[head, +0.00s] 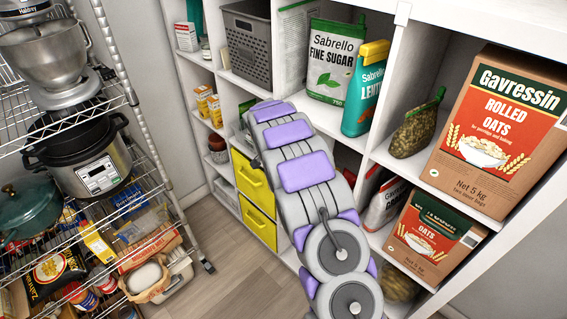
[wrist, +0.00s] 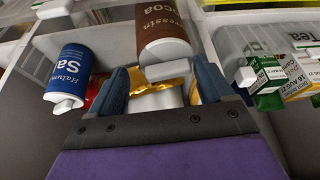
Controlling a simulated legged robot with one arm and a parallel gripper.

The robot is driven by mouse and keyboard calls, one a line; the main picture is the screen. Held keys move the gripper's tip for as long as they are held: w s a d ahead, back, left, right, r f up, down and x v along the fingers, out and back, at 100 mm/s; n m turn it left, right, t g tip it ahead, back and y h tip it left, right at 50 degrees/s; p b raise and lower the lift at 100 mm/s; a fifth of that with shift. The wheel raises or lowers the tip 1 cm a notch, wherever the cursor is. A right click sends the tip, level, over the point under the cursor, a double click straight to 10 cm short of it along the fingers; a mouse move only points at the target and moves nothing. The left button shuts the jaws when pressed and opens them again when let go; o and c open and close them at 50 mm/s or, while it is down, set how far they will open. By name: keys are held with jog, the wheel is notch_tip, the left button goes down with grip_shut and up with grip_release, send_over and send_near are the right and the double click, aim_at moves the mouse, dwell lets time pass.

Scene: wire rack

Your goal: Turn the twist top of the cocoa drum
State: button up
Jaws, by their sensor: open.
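The brown cocoa drum (wrist: 165,22) is at the top centre of the wrist view. Its pale round end faces me, with a light grey block-shaped twist top (wrist: 172,71) at its lower edge. My gripper (wrist: 162,72) is open, with one dark blue finger on each side. The twist top shows between the fingers, nearer the right one; I cannot tell whether either touches it. In the head view my arm reaches toward the white shelving, and the gripper and drum are not visible there.
A blue salt drum (wrist: 70,72) stands close left of the left finger. A gold-wrapped item (wrist: 165,86) shows between the fingers. A clear bin (wrist: 232,58) and small boxes (wrist: 270,72) are at right. Yellow drawers (head: 251,182) are beside my arm.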

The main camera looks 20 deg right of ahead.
jog(key=p+v, duration=0.4)
jog(key=v, duration=1.3)
jog(key=shift+a, duration=0.15)
jog(key=shift+s+r, duration=0.1)
